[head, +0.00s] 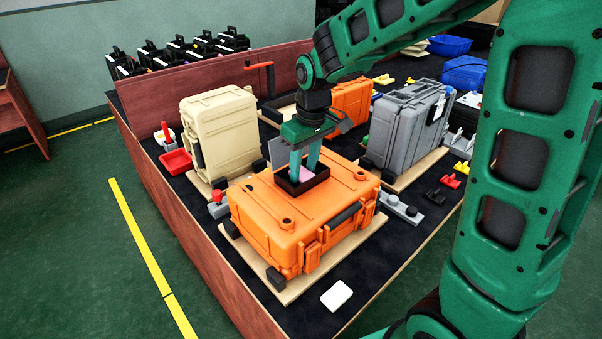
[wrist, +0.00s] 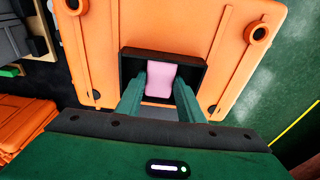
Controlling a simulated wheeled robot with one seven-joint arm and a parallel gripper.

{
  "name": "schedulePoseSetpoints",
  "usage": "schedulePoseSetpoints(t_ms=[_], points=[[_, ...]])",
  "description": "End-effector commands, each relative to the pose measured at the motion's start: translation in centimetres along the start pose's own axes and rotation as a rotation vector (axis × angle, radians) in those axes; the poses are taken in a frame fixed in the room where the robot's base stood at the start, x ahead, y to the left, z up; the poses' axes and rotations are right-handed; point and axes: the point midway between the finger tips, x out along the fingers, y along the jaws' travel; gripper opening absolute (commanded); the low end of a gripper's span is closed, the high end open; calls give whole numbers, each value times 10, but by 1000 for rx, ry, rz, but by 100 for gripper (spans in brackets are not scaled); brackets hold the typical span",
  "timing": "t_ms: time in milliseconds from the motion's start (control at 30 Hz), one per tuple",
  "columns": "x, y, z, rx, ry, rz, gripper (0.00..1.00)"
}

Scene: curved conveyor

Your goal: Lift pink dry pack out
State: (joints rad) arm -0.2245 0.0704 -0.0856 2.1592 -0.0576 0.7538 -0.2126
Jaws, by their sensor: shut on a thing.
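The pink dry pack (wrist: 161,79) sits in a small black open box (wrist: 193,68) on top of the orange case (wrist: 105,22). In the head view the pack (head: 306,172) shows as a small pink patch between my fingers, inside the black box (head: 317,183) on the orange case (head: 262,205). My gripper (head: 303,168) points down into the box from above, and its fingers are shut on the pack. In the wrist view my gripper's (wrist: 160,90) fingers stand on either side of the pack. The pack's lower part is hidden.
A beige case (head: 220,130) stands at the left and a grey case (head: 405,125) at the right, close to the orange case. A red tray (head: 175,162) lies at the left edge. A white pad (head: 336,296) lies at the front. Several black boxes stand at the back left.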

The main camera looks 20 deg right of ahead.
Motion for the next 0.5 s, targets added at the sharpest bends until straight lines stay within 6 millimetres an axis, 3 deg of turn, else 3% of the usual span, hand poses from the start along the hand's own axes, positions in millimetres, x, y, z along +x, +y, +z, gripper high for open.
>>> schedulePoseSetpoints(t_ms=[267,500], points=[[-12,0,-3,0,3,1,13],[-45,-5,-7,-4,3,0,13]])
